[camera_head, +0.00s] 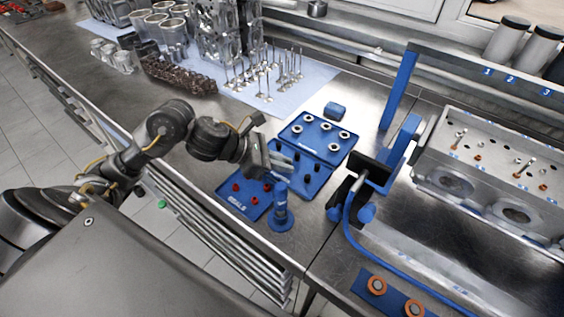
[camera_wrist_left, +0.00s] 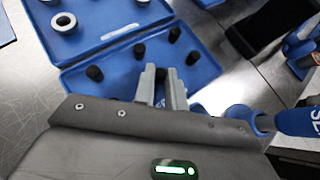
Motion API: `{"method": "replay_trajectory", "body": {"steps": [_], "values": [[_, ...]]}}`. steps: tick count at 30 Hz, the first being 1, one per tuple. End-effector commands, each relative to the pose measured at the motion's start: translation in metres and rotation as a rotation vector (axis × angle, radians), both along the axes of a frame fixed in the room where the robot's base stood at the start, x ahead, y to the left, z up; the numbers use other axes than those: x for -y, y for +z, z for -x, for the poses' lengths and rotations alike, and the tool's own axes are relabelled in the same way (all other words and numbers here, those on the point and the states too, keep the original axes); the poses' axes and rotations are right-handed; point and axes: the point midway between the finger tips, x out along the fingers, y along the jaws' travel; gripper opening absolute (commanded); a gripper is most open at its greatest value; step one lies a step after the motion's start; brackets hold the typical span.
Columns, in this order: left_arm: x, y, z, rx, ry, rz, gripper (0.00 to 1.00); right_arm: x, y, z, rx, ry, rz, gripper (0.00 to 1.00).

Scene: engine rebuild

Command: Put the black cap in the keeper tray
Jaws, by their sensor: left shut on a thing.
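Black caps stand in the near blue tray panel (camera_head: 318,182), which also shows in the left wrist view (camera_wrist_left: 206,72). One black cap (camera_wrist_left: 95,73) is left of my fingers there, and others are beyond and to the right. My left gripper (camera_head: 282,161) is over this panel, its fingers close together in the left wrist view (camera_wrist_left: 164,76). It is shut on a small dark thing, apparently a black cap, mostly hidden between the fingertips. I cannot read which panel is labelled as the keeper tray. My right gripper is out of view.
A blue panel with silver rings (camera_head: 320,122) adjoins behind. A blue tray with red seals (camera_head: 232,200) and an upright blue tool (camera_head: 281,212) stand in front. A blue-and-black stand (camera_head: 374,170) is to the right, beside the cylinder head (camera_head: 462,182).

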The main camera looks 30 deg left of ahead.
Motion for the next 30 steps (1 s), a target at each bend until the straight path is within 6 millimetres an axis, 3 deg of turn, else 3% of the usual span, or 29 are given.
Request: {"method": "replay_trajectory", "body": {"steps": [2, 3, 7, 19, 30], "values": [[0.0, -0.004, 0.0, 0.001, -0.001, -0.001, 0.0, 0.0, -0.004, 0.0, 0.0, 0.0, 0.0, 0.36], [0.0, -0.002, 0.0, 0.001, -0.001, -0.001, 0.17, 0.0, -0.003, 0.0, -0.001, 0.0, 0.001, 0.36], [0.0, -0.002, 0.0, 0.0, 0.0, 0.0, 0.34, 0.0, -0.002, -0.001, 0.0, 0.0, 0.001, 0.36], [0.0, 0.005, 0.0, -0.001, 0.001, 0.001, 0.34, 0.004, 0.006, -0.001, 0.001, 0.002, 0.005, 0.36], [-0.049, 0.038, 0.038, 0.0, 0.003, -0.007, 0.34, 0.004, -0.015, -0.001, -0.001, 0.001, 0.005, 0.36]]}}
